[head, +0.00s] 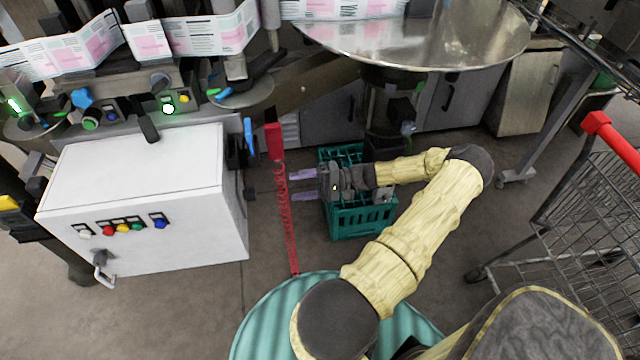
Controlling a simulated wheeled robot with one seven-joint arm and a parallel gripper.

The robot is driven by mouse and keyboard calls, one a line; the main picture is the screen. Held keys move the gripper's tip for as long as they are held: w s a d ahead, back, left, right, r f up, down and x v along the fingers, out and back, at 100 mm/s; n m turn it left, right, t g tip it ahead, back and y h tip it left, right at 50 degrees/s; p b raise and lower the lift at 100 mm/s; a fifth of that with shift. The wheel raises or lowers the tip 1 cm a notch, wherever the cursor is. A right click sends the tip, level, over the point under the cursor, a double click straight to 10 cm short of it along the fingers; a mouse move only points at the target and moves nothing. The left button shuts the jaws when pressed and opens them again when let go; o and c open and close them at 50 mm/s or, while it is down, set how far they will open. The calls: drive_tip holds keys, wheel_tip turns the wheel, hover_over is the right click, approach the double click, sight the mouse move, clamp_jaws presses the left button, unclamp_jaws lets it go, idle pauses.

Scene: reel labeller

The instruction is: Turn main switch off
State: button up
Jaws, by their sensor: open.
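A white control cabinet (140,185) stands at the left.
A green crate (362,222) stands on the floor behind and below my gripper. Coloured buttons (122,226) line the cabinet's front. A round steel table (420,35) is at the back, and a wire cart (590,210) at the right.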

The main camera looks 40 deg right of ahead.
drive_tip(key=v, duration=0.5)
drive_tip(key=shift+s+d, duration=0.15)
idle(0.3)
